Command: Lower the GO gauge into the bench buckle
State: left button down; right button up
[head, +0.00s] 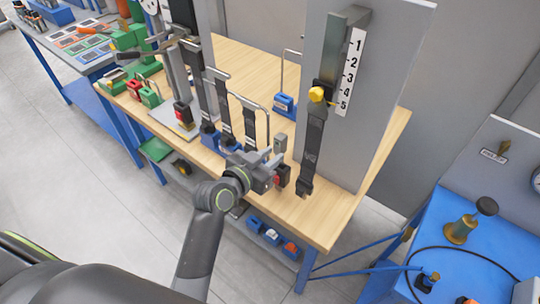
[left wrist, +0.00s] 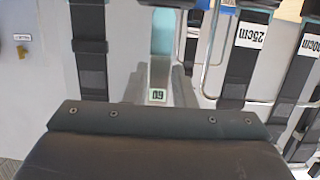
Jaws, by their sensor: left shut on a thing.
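My left gripper (head: 274,158) is over the front part of the wooden bench, shut on the GO gauge. In the left wrist view the gauge is a narrow bar with a teal length (left wrist: 162,35) and a pale end marked "GO" (left wrist: 158,96), between my two fingers (left wrist: 164,84). In the head view my gripper mostly hides the gauge. A red and black buckle (head: 282,177) sits on the bench right beside and below my gripper, partly covered by it. I cannot tell whether the gauge touches it. My right gripper is not in view.
Grey belt stands with blue bases (head: 229,143) and wire frames are close behind my gripper. A tall grey panel with a hanging strap (head: 313,140) and a 1–5 scale (head: 350,70) rises at the right. Bare wood (head: 325,225) lies at the front right.

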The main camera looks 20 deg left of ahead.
pick_arm(q)
jog(key=shift+f+b, duration=1.7)
jog(key=shift+f, duration=0.35)
jog(key=c, duration=1.2)
grip_release()
jog(key=shift+o, duration=0.4)
jog(key=v, duration=1.7)
jog(key=shift+s+b, duration=0.2)
jog(key=shift+b, duration=0.15)
